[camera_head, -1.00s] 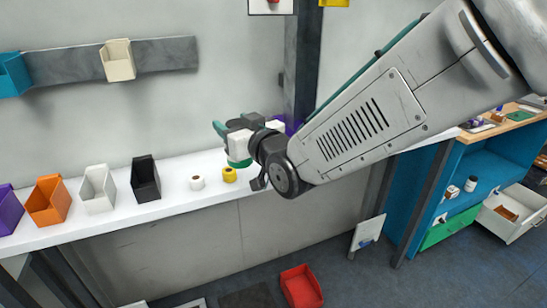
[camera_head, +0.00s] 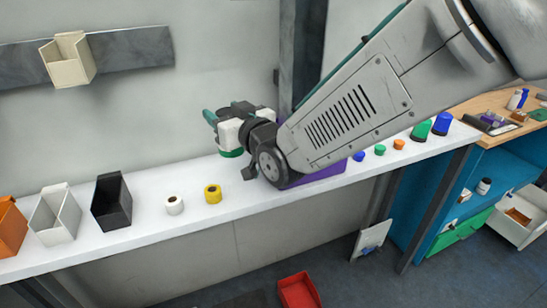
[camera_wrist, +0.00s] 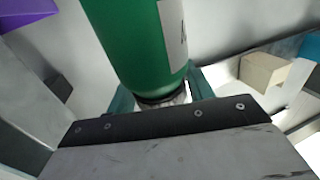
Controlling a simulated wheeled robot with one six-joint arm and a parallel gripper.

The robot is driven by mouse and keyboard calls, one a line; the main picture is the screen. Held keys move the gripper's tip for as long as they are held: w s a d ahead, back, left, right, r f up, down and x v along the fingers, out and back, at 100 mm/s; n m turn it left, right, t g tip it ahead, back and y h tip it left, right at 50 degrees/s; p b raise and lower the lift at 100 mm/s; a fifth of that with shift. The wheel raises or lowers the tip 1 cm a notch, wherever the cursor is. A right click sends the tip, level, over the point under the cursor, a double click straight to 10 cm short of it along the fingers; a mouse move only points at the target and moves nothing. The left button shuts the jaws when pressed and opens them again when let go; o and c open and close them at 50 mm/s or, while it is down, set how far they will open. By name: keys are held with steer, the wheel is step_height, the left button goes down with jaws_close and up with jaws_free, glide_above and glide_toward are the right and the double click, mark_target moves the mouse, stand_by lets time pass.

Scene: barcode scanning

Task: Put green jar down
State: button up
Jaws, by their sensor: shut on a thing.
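My gripper (camera_head: 214,122) is above the white shelf, near its back edge, and largely hidden by my own wrist and arm in the head view. It is shut on the green jar. Only a green strip of the jar (camera_head: 231,153) shows below the gripper there. In the wrist view the green jar (camera_wrist: 130,45) is large, with a white label at its right side, between the teal fingers of my gripper (camera_wrist: 160,95). I cannot tell whether the jar touches the shelf.
The white shelf (camera_head: 250,196) holds a yellow roll (camera_head: 212,194), a white roll (camera_head: 174,205) and a black bin (camera_head: 111,202) to the left. A purple bin (camera_head: 322,175) is partly behind my arm. Blue, green and orange items stand farther right. Bare shelf lies between yellow roll and purple bin.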

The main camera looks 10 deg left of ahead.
steer(key=f, duration=0.2)
steer(key=w+f, duration=0.1)
steer(key=f, duration=0.2)
steer(key=shift+w+d+f, duration=0.1)
steer(key=shift+w+f, duration=0.05)
steer(key=shift+f, duration=2.3)
steer(key=shift+f, duration=0.15)
steer(key=o, duration=1.1)
steer(key=shift+c, duration=0.2)
